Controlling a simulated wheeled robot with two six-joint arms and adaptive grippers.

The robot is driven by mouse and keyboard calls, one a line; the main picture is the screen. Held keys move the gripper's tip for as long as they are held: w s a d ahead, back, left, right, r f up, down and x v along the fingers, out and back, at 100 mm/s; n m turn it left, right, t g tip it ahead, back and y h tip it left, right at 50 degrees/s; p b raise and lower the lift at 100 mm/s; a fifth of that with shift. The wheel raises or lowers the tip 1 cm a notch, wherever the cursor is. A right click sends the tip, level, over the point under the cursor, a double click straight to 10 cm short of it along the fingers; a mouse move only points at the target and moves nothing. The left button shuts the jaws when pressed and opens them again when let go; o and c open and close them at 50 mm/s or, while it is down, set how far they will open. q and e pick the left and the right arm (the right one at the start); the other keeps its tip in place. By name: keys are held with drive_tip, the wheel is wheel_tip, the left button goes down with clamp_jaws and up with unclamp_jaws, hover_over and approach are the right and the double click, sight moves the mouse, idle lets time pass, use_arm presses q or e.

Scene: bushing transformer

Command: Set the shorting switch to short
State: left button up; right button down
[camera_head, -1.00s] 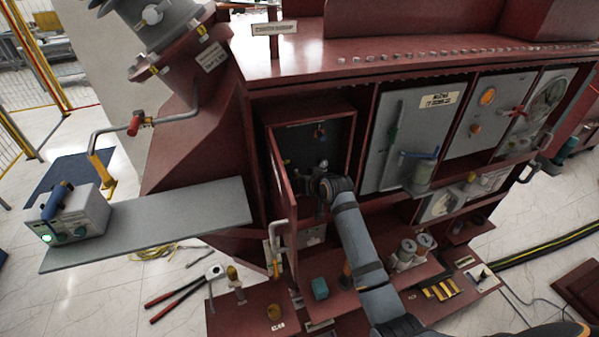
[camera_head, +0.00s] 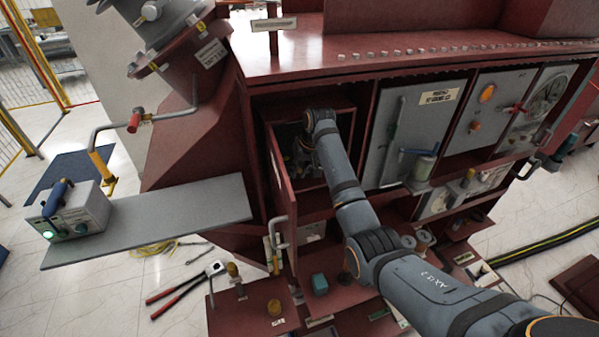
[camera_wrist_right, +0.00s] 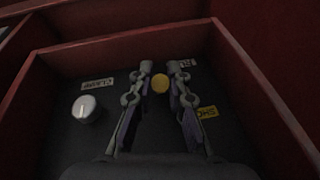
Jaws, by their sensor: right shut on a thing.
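The open, dark-red compartment (camera_head: 258,118) of the transformer holds the switch. My right gripper (camera_head: 303,160) reaches into it, small and partly hidden by my arm. In the right wrist view the gripper (camera_wrist_right: 161,68) has its fingers on both sides of a round yellow knob (camera_wrist_right: 160,84), closed about it. A yellow label (camera_wrist_right: 206,113), its text upside down and partly hidden, is right of the knob. A white label (camera_wrist_right: 97,84) is on the left. The knob's shaft or lever is hidden. My left gripper is not in view.
A pale round knob (camera_wrist_right: 86,109) is left of the fingers on the compartment's dark panel. The compartment's red walls (camera_wrist_right: 262,95) stand close around the gripper. The door (camera_head: 285,205) hangs open at the left. A grey panel (camera_head: 408,125) adjoins on the right.

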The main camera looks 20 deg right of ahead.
idle(0.5)
drive_tip(key=c, duration=1.3)
unclamp_jaws()
drive_tip(key=shift+r, duration=0.35)
drive_tip(key=s+d+r, duration=0.2)
drive_tip(key=s+d, duration=0.3)
drive_tip(key=s, duration=0.6)
drive_tip(key=shift+s+d, duration=0.2)
drive_tip(key=shift+d, duration=0.2)
